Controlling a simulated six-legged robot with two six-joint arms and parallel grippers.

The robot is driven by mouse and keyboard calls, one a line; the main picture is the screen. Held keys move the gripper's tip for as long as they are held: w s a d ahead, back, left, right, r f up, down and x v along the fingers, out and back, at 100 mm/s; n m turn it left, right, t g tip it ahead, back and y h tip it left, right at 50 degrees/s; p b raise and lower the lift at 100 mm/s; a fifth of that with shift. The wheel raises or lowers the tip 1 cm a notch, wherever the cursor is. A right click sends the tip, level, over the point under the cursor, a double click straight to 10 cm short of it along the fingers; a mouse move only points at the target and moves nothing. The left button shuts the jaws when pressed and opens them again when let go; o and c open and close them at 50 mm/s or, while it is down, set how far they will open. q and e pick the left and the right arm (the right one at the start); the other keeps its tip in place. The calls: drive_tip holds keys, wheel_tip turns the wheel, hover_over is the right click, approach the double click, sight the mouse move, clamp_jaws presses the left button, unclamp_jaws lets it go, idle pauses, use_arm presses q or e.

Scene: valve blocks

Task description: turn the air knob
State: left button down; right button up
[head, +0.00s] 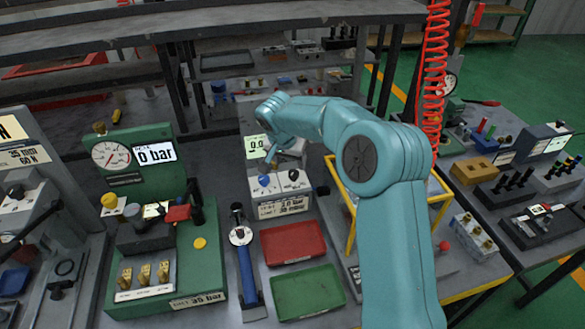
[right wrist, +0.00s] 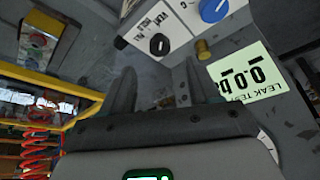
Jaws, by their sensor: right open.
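A white-fronted control box (head: 280,187) stands at the middle of the bench, with a blue knob (head: 264,181) and a black knob (head: 293,174) on it. I cannot read which one is marked air. In the right wrist view the black knob (right wrist: 159,44) lies ahead between the fingers' lines, and the blue knob (right wrist: 213,9) is farther up and right. My right gripper (right wrist: 159,84) is open and empty, apart from both knobs. In the head view the gripper (head: 273,153) is small, just above the box. My left gripper is not in view.
A leak test display (head: 257,146) reading 0.0 stands behind the box, close to the fingers. Red (head: 293,243) and green (head: 308,291) trays lie in front. A yellow frame (head: 344,205) stands to the right. A green gauge station (head: 130,160) is at left.

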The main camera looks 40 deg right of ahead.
sight(293, 173)
drive_tip(key=p+x, duration=0.1)
drive_tip(key=x, duration=0.6)
drive_tip(key=shift+s+a+r, duration=0.1)
drive_tip(key=shift+a+r, duration=0.05)
drive_tip(key=shift+c, duration=0.6)
drive_tip(key=c, duration=0.9)
